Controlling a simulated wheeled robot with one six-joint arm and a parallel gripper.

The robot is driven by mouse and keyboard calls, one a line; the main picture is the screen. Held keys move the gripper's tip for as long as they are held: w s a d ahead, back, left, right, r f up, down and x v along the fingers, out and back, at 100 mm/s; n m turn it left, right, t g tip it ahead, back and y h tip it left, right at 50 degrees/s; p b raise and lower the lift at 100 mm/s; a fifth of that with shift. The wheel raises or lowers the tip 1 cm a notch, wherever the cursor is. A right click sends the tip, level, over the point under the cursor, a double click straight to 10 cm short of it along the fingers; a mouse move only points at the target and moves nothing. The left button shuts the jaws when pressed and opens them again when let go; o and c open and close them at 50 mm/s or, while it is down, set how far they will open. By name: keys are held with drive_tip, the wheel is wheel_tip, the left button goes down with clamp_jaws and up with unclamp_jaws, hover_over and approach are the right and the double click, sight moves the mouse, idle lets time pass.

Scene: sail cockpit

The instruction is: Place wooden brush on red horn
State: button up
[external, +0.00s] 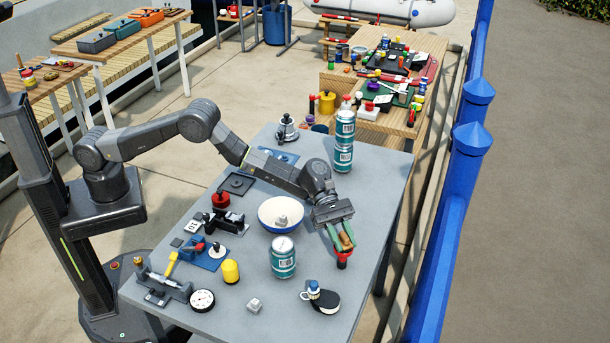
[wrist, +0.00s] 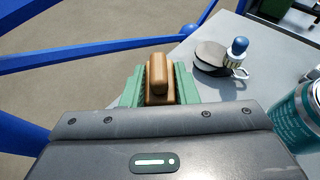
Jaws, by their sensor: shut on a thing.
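My gripper (external: 343,243) has green fingers and is shut on the wooden brush (external: 347,241) near the right edge of the grey table. In the wrist view the brush (wrist: 160,80) is a brown block with a rounded top ridge, held between both green fingers (wrist: 159,85). The red horn (external: 342,259) shows as a flared red piece directly below the fingers in the external view. Whether the brush touches the horn cannot be told. The horn is hidden in the wrist view behind the brush and gripper.
A teal can (external: 283,258) and a blue-and-white bowl (external: 281,214) stand left of my gripper. A black pad with a blue-capped bottle (external: 320,296) lies nearer the front. Stacked teal cans (external: 344,145) stand behind. A blue railing (external: 440,235) runs beyond the table's right edge.

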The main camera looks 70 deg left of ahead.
drive_tip(key=o, duration=1.1)
drive_tip(key=shift+c, duration=0.2)
drive_tip(key=shift+r, duration=0.15)
drive_tip(key=shift+w+a, duration=0.1)
drive_tip(key=shift+a, duration=0.35)
drive_tip(key=b+v, duration=0.2)
drive_tip(key=v, duration=0.9)
drive_tip(key=shift+r, duration=0.1)
